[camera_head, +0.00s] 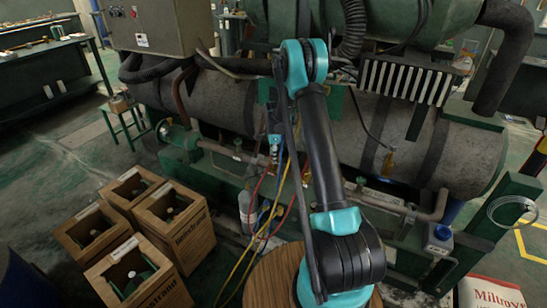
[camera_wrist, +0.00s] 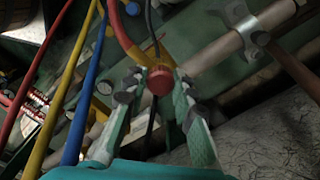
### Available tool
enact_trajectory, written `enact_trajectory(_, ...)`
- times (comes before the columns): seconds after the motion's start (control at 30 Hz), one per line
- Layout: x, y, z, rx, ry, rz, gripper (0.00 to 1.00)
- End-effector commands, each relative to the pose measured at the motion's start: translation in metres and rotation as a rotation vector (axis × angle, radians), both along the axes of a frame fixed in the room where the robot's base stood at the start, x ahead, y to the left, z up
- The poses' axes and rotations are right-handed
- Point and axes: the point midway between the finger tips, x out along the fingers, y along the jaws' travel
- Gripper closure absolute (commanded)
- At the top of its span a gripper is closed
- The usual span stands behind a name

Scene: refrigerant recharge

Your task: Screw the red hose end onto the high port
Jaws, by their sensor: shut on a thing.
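In the wrist view my gripper (camera_wrist: 158,92) has its two fingers closed around the red hose end (camera_wrist: 159,78), a round red cap-like piece between the fingertips. A red hose (camera_wrist: 118,30) curves down from the top toward it. In the head view my arm covers my gripper, and the hose end cannot be made out. Red, yellow and blue hoses (camera_head: 262,233) hang from the manifold (camera_head: 273,143) left of my arm. I cannot pick out the high port in either view, nor tell whether the hose end touches it.
In the wrist view a yellow hose (camera_wrist: 72,85) and a blue hose (camera_wrist: 86,85) run along the left. A pale pipe (camera_wrist: 215,48) with a clamp crosses the upper right. In the head view wooden crates (camera_head: 175,225) stand at lower left and a large tank (camera_head: 455,155) lies behind my arm.

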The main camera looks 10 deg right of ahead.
Motion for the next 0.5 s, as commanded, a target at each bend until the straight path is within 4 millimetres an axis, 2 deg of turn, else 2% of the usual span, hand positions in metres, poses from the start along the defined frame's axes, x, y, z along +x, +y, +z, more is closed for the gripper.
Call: enact_trajectory(0.5,0.0001,0.0000,-0.0073,0.000,0.000,0.000,1.00)
